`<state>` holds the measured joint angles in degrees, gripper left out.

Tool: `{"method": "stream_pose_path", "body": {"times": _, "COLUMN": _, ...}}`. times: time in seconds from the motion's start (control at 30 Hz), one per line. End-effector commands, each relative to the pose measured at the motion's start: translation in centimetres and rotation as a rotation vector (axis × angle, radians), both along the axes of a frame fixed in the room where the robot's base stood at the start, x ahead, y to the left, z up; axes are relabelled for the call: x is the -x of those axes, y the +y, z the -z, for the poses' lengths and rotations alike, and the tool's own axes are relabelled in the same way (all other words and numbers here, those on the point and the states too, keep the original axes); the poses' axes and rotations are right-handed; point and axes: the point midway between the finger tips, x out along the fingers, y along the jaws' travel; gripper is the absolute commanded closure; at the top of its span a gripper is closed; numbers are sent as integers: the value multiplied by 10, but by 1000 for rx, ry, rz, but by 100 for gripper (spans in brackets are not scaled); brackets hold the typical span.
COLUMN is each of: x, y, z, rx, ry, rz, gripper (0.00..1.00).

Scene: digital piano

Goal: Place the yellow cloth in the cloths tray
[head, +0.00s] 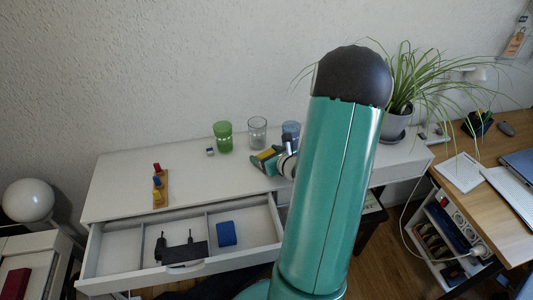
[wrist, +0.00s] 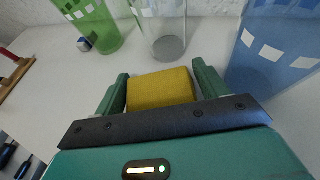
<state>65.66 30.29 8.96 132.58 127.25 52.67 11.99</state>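The yellow cloth (wrist: 161,90), a small block-like folded piece, lies between the two fingers of my gripper (wrist: 161,78) in the wrist view. Both fingers sit close against its sides, and the gripper looks shut on it. In the head view the yellow cloth (head: 268,154) and my gripper (head: 264,161) are low over the white desk top, in front of the glasses. Whether the cloth touches the desk is unclear. The open drawer has compartments; its right one (head: 256,225) holds a blue folded cloth (head: 226,233). No tray is labelled as the cloths tray.
A green glass (head: 223,137), a clear glass (head: 257,132) and a blue glass (head: 291,131) stand just beyond my gripper. A wooden stand with coloured pegs (head: 161,187) is left. A black adapter (head: 181,252) lies in the middle compartment; the left one (head: 115,252) is empty.

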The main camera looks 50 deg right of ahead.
Motion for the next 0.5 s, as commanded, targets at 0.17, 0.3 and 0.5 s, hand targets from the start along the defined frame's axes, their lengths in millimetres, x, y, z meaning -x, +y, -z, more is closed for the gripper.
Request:
{"method": "stream_pose_path", "body": {"times": 0.17, "x": 0, "y": -1, "z": 0, "rx": 0, "ry": 0, "rz": 1, "gripper": 23}}
{"method": "stream_pose_path", "body": {"times": 0.3, "x": -1, "y": -1, "z": -1, "rx": 1, "ry": 0, "rz": 1, "gripper": 23}}
{"method": "stream_pose_path", "body": {"times": 0.5, "x": 14, "y": 0, "z": -10, "rx": 3, "ry": 1, "rz": 2, "gripper": 23}}
